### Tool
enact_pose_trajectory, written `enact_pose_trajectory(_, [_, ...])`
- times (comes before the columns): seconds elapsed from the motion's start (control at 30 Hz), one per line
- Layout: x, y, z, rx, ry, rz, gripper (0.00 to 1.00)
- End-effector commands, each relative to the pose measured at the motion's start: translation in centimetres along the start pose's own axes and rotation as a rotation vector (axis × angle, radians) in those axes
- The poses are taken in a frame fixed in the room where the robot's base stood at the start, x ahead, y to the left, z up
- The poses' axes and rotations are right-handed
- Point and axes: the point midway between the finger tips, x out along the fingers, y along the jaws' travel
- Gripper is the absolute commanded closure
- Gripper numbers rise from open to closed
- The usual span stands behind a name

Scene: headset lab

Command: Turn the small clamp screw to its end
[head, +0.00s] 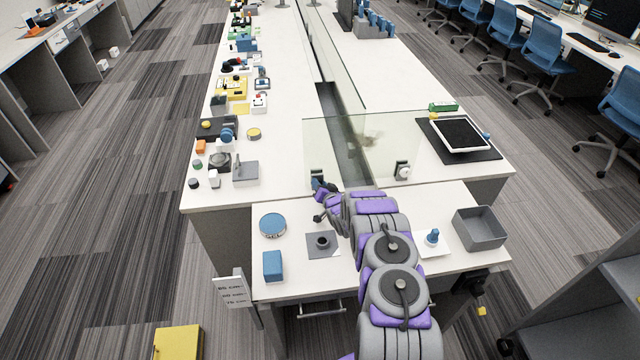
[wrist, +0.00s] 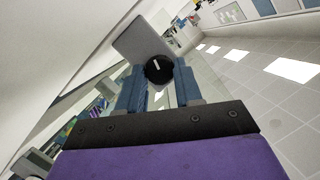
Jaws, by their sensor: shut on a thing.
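In the wrist view the small clamp screw shows as a round black knob (wrist: 159,69) with a white line across it, slanted a little. It sits on a light grey clamp plate (wrist: 140,37). My gripper (wrist: 159,80) has one blue finger on each side of the knob and is shut on it. In the head view my gripper (head: 318,184) is at the lower left of a clear glass panel (head: 362,140), and it hides the screw there. A second clamp (head: 402,171), pale with a dark knob, is at the panel's lower right.
On the near table are a blue round tin (head: 272,225), a blue block (head: 272,266), a dark mat (head: 323,246) with a black ring-like part, a blue knob-like piece (head: 432,237) and a grey bin (head: 480,228). A tablet (head: 459,135) lies behind, right of the glass.

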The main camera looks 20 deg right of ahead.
Motion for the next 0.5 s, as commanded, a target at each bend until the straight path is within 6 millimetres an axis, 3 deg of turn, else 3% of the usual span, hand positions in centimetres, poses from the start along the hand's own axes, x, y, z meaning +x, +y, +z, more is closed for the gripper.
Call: enact_pose_trajectory(0.5, [0.01, 0.62, 0.48, 0.467, 0.025, -0.145, 0.96])
